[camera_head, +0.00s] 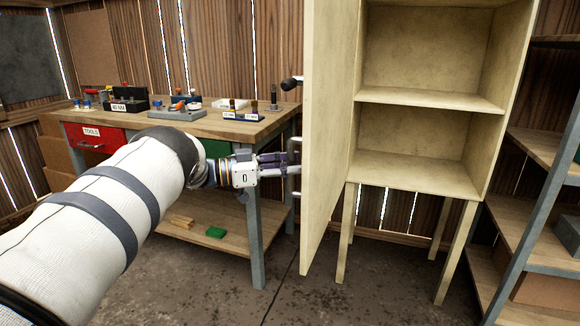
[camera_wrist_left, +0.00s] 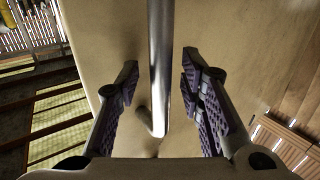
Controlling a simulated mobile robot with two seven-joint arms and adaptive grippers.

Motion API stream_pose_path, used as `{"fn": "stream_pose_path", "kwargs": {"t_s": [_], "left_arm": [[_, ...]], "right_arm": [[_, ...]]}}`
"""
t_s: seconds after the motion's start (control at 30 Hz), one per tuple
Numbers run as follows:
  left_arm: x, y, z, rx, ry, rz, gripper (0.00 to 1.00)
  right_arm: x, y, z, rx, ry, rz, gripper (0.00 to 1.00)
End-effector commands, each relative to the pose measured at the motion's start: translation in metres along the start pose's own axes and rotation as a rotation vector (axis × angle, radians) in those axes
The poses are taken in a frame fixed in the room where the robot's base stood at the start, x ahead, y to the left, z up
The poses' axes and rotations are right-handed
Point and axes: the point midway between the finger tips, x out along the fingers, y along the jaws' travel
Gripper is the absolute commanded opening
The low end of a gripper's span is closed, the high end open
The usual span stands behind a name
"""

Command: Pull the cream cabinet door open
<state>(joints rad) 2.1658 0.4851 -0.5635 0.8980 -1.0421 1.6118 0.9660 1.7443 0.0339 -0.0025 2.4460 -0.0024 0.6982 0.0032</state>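The cream cabinet (camera_head: 430,100) stands on legs right of centre in the head view, its shelves exposed. Its door (camera_head: 325,130) is swung wide open on the left side, seen nearly edge-on. My left gripper (camera_head: 296,163) is at the door's outer face, beside the workbench. In the left wrist view, the metal bar handle (camera_wrist_left: 160,65) runs between the two spread fingers of my left gripper (camera_wrist_left: 160,78), with a visible gap on each side. The door face (camera_wrist_left: 240,40) fills most of that view. My right gripper is not in view.
A wooden workbench (camera_head: 225,125) with a red drawer (camera_head: 95,138) and several tools stands left behind my left arm. A shelf rack (camera_head: 545,150) stands close on the right. The floor (camera_head: 240,295) in front of the cabinet is clear.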

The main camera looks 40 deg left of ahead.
Motion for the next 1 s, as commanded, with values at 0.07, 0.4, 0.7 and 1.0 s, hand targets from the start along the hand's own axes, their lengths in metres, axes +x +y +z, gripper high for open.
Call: {"fn": "stream_pose_path", "kwargs": {"t_s": [0.07, 0.4, 0.7, 1.0], "left_arm": [[-0.005, -0.001, -0.001, 0.000, 0.001, -0.002, 0.35], [-0.090, -0.001, 0.000, -0.001, 0.000, -0.005, 0.35], [-0.121, 0.000, 0.000, 0.000, -0.001, -0.001, 0.35], [-0.121, 0.000, 0.000, 0.000, -0.001, -0.001, 0.35]], "right_arm": [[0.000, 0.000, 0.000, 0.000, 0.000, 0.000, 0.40], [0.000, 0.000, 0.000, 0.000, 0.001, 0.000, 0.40], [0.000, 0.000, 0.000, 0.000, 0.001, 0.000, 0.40], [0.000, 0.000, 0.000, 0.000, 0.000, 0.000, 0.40]]}}
